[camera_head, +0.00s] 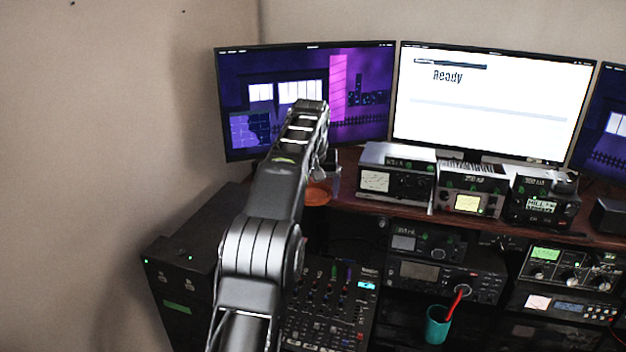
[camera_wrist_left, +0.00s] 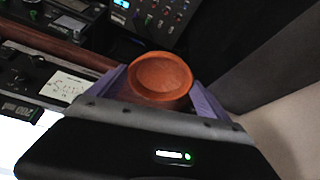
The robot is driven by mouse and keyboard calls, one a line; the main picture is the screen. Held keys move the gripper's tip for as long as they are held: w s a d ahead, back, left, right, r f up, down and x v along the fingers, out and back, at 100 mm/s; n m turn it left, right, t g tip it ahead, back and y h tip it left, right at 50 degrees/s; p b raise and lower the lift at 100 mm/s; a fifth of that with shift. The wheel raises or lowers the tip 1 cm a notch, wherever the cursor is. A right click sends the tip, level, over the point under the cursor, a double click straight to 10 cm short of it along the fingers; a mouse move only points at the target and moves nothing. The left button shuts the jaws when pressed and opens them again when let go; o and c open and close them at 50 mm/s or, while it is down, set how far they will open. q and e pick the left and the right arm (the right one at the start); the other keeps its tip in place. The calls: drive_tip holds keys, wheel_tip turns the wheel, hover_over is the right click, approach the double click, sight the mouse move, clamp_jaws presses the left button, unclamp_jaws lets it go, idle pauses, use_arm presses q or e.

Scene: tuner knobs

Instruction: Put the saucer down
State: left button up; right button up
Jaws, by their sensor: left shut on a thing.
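The saucer (camera_wrist_left: 160,76) is a small round orange-brown dish. In the left wrist view it sits between the two purple fingers of my left gripper (camera_wrist_left: 160,92), which is shut on it. In the head view the saucer (camera_head: 317,195) shows as an orange disc at the left end of the wooden desk shelf, just right of my left arm. My left gripper (camera_head: 322,178) is partly hidden behind my arm there. I cannot tell whether the saucer touches the shelf. My right gripper is in neither view.
Radio units (camera_head: 398,172) stand along the wooden shelf (camera_head: 400,208), right of the saucer. Monitors (camera_head: 494,105) stand behind. A mixer (camera_head: 330,305) lies below, with a teal cup (camera_head: 437,326) holding a red item to its right. A black cabinet (camera_head: 180,270) stands at left.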

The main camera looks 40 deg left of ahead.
use_arm(q)
drive_tip(key=d+f, duration=0.4)
drive_tip(key=f, duration=0.3)
drive_tip(key=s+d+f+m+h+b, duration=0.1)
drive_tip(key=s+d+f+m, duration=0.1)
drive_tip(key=d, duration=0.6)
drive_tip(key=s+d+f+m+b, duration=0.1)
drive_tip(key=s+d+f+m, duration=0.1)
drive_tip(key=d, duration=0.7)
drive_tip(key=s+d+f+m+h+b, duration=0.1)
drive_tip(key=s+d+f, duration=0.3)
drive_tip(key=d, duration=0.5)
drive_tip(key=shift+d+f+m+t+h+b, duration=0.2)
drive_tip(key=shift+f+m+t+h+b, duration=0.1)
drive_tip(key=shift+f+m+t+b, duration=0.4)
drive_tip(key=shift+s+r+g+p, duration=0.1)
drive_tip(key=shift+g+p, duration=0.2)
